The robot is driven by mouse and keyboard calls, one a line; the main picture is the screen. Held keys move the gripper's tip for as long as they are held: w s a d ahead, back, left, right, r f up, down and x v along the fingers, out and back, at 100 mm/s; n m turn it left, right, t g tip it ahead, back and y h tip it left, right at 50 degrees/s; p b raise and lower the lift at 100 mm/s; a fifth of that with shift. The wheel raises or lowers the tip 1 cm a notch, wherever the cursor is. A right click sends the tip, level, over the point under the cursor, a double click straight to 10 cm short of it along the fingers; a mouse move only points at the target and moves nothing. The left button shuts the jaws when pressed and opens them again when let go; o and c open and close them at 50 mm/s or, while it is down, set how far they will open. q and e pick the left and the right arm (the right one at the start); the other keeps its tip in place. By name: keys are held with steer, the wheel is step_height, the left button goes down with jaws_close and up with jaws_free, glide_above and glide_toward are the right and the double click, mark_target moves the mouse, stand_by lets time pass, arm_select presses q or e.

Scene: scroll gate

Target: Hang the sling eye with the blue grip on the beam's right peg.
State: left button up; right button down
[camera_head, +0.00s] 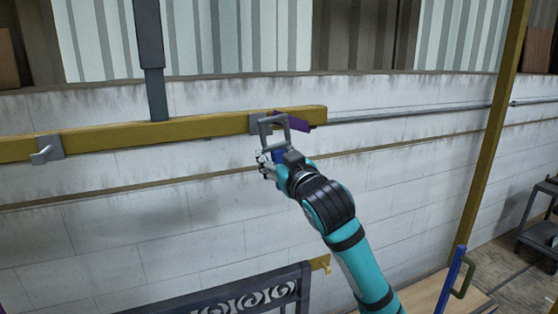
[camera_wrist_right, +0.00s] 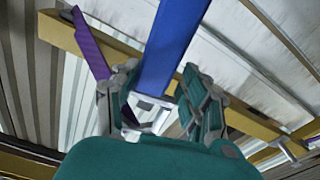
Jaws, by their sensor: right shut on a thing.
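The yellow beam (camera_head: 190,128) runs across the head view. A grey left peg (camera_head: 46,150) sticks out of its left part. The grey sling eye (camera_head: 265,133), a squared ring, is at the beam's right part, in front of the right peg's bracket (camera_head: 255,122). Whether the ring is around the peg or only before it I cannot tell. My right gripper (camera_head: 268,164) is shut on the blue grip (camera_head: 280,156) below the ring. The grip (camera_wrist_right: 170,50) also shows between the fingers in the right wrist view. My left gripper is not in view.
A purple piece (camera_head: 294,119) sits at the beam's right end, close behind the ring. A dark scrollwork gate (camera_head: 250,297) stands low in front. A slanted yellow post (camera_head: 492,130) and a grey cart (camera_head: 537,232) are at the right. The wall is behind the beam.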

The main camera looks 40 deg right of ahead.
steer(key=shift+x, duration=2.05)
steer(key=shift+w+d+f, duration=0.15)
steer(key=shift+w+f, duration=0.45)
steer(key=shift+f, duration=0.1)
steer(key=c, duration=0.6)
jaws_free()
steer(key=shift+f, duration=0.1)
steer(key=shift+s, duration=0.1)
steer(key=v, duration=1.1)
steer(key=shift+s, duration=0.4)
